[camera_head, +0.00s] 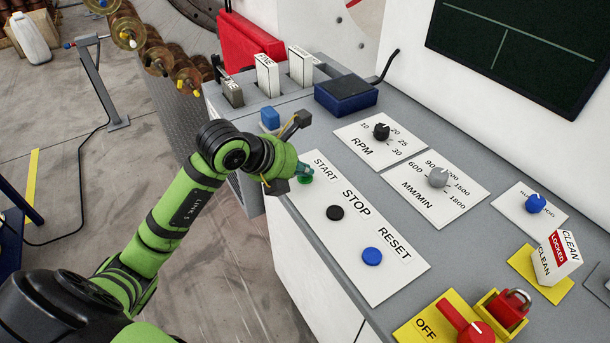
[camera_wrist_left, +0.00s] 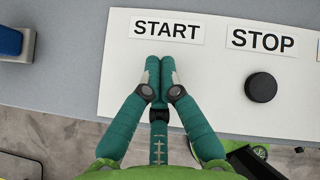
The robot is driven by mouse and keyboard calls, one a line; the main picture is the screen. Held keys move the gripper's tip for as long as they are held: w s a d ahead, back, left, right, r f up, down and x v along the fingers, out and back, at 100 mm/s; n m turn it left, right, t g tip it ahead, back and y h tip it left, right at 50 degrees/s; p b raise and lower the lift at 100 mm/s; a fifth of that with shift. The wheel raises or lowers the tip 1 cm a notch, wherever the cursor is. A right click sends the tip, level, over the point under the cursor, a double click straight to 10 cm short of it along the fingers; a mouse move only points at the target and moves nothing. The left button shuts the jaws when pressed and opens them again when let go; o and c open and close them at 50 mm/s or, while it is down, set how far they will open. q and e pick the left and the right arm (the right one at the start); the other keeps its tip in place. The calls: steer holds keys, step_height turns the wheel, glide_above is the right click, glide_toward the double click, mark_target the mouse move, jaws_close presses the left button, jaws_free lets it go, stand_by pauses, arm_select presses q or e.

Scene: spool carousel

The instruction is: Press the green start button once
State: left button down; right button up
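The green start button (camera_head: 306,180) sits at the START end of the white button plate (camera_head: 398,281), below the START label. My left gripper (camera_head: 303,169) has its fingertips right at the button, and I cannot tell whether they press it. In the left wrist view the fingers (camera_wrist_left: 160,70) are together and empty, just under the START label (camera_wrist_left: 166,30), and they hide the button. The black STOP button (camera_head: 335,213) is beside it and also shows in the left wrist view (camera_wrist_left: 261,87). My right gripper is in neither view.
The blue RESET button (camera_head: 372,256) is farther along the plate. RPM knob (camera_head: 381,131) and MM/MIN knob (camera_head: 438,177) stand behind. A blue block (camera_head: 270,117) is left of the plate. A red OFF switch (camera_head: 470,325) and padlock (camera_head: 509,306) are at lower right.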

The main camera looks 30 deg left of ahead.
mark_target(302, 179)
arm_select(q)
steer(key=shift+r, duration=0.1)
steer(key=shift+r+p, duration=0.55)
steer(key=shift+r, duration=0.1)
steer(key=shift+r, duration=0.1)
step_height(302, 179, up, 5)
steer(key=p, duration=0.3)
steer(key=shift+p, duration=0.35)
stand_by(0.6)
